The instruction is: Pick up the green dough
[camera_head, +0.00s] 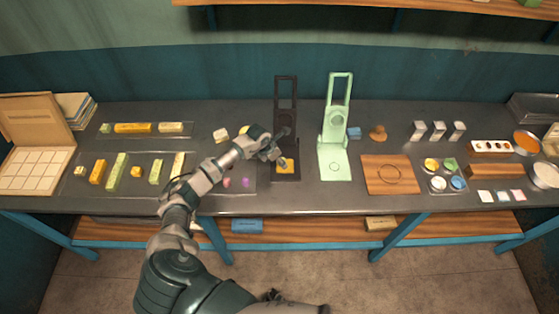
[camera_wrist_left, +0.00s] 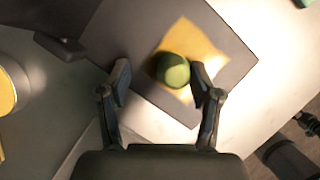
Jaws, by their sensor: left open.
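The green dough (camera_wrist_left: 173,70) is a small round ball on a yellow square (camera_wrist_left: 207,47) in the left wrist view. The yellow square lies on the dark base plate (camera_wrist_left: 132,25) of the black press. In the head view the yellow square (camera_head: 288,168) shows on the black press (camera_head: 287,100), and the dough is mostly hidden by my left gripper (camera_head: 277,152). In the left wrist view my left gripper (camera_wrist_left: 160,75) is open, with the ball between its fingertips, closer to the right finger. I cannot tell whether that finger touches it. My right gripper is not in view.
A light green press (camera_head: 335,140) stands just right of the black one. A wooden board (camera_head: 392,175) lies further right. Trays with several coloured blocks (camera_head: 117,172) are on the left. A shelf (camera_head: 380,12) overhangs the back wall. The front strip of the table is clear.

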